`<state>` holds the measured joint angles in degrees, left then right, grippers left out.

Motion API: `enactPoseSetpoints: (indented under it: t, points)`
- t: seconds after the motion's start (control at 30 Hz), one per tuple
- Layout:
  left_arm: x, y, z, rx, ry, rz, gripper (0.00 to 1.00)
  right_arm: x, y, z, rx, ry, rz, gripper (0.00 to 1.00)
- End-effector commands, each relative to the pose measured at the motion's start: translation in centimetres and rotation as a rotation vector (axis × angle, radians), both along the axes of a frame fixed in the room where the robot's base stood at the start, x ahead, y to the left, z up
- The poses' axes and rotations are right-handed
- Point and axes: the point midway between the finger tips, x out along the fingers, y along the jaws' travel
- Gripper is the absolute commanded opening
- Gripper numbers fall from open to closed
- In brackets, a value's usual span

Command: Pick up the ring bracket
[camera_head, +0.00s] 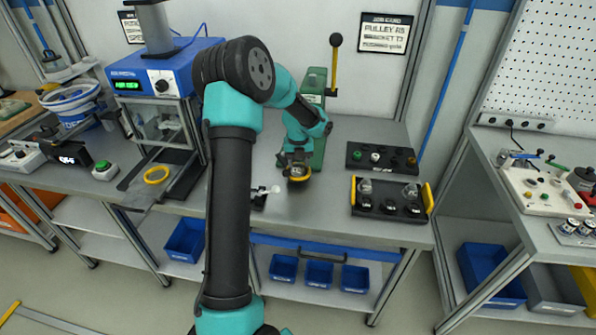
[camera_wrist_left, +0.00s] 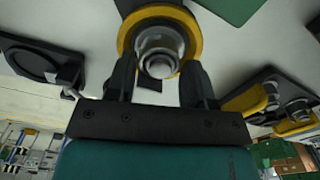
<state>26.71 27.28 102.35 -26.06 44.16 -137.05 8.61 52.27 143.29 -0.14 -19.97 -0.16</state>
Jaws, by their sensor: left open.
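A yellow ring-shaped part with a shiny metal centre, which looks like the ring bracket (camera_head: 299,178), is on the grey bench under my left gripper (camera_head: 296,168). The same part shows at the top middle of the left wrist view (camera_wrist_left: 183,22). My left gripper also shows there (camera_wrist_left: 160,88), with its two dark fingers apart, one on each side of the metal centre. I cannot tell whether either finger touches it. The gripper is open. My right gripper is not in view.
A yellow ring (camera_head: 157,174) lies at the press on the left. A small black fixture (camera_head: 258,197) sits left of the gripper. A black tray with yellow ends (camera_head: 391,213) and a black button panel (camera_head: 382,158) stand right. A green machine (camera_head: 316,100) stands behind.

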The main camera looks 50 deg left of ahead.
Motion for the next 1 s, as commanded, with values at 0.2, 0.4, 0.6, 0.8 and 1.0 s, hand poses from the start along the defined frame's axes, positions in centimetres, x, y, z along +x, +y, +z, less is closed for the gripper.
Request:
enactPoseSetpoints:
  t: [0.2,0.4,0.6,0.8,1.0]
  points:
    - [0.0,0.08,-1.61,0.001,-0.001,0.001,0.48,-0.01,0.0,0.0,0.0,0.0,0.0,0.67]
    - [0.0,0.07,-1.59,0.001,-0.001,0.001,0.48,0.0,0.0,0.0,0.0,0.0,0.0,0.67]
    - [0.01,0.06,-1.58,0.001,-0.001,0.001,0.48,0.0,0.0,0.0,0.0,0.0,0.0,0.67]
    - [0.01,0.06,-1.57,0.001,-0.001,0.001,0.33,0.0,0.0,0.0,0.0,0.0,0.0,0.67]
    - [0.02,0.07,-1.54,0.002,-0.001,0.001,0.14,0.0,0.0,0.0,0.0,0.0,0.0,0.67]
